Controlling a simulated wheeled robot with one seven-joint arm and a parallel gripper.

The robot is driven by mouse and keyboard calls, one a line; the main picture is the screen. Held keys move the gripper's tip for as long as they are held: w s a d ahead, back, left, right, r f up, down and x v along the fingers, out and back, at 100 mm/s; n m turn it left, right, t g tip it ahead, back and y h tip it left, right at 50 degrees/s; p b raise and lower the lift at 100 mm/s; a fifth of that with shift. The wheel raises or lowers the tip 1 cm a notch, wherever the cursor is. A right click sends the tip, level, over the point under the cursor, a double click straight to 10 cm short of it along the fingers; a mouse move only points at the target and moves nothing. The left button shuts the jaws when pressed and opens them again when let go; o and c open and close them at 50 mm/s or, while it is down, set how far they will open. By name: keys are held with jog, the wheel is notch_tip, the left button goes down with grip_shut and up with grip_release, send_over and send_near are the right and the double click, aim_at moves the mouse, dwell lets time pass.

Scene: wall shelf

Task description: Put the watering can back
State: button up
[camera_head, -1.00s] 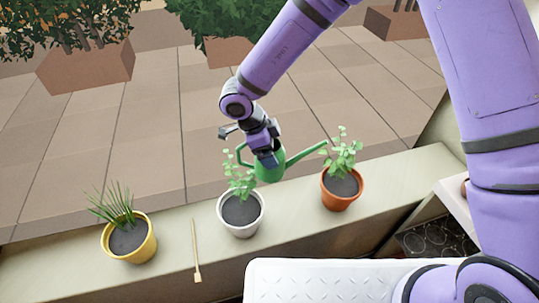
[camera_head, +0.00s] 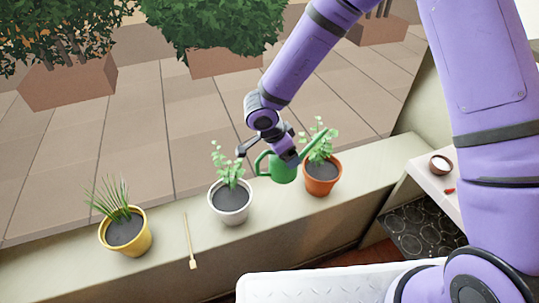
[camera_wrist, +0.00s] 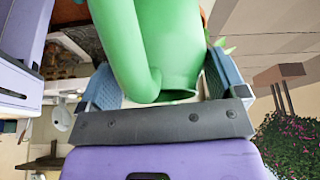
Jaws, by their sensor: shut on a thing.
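On the ledge stand a terracotta pot (camera_head: 321,186), a white pot (camera_head: 231,207) and a yellow pot (camera_head: 126,243), all with plants. A wooden stick (camera_head: 190,242) lies between yellow and white. A white table (camera_head: 436,180) with a small bowl (camera_head: 440,163) is at the right.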

jog(key=w+d+f+n+t+y, duration=0.1)
jog(key=w+d+n, duration=0.1)
jog(key=d+n, duration=0.2)
jog(key=w+d+f+n+y, duration=0.1)
jog(key=w+d+n, duration=0.2)
jog(key=d, duration=0.8)
jog(key=w+d+f+n+t+y, duration=0.1)
jog(key=w+d+f+n+y, duration=0.1)
jog(key=d+n, duration=0.4)
jog(key=shift+w+d+t, duration=0.3)
jog(key=shift+w+d, duration=0.05)
jog(key=shift+d, duration=0.9)
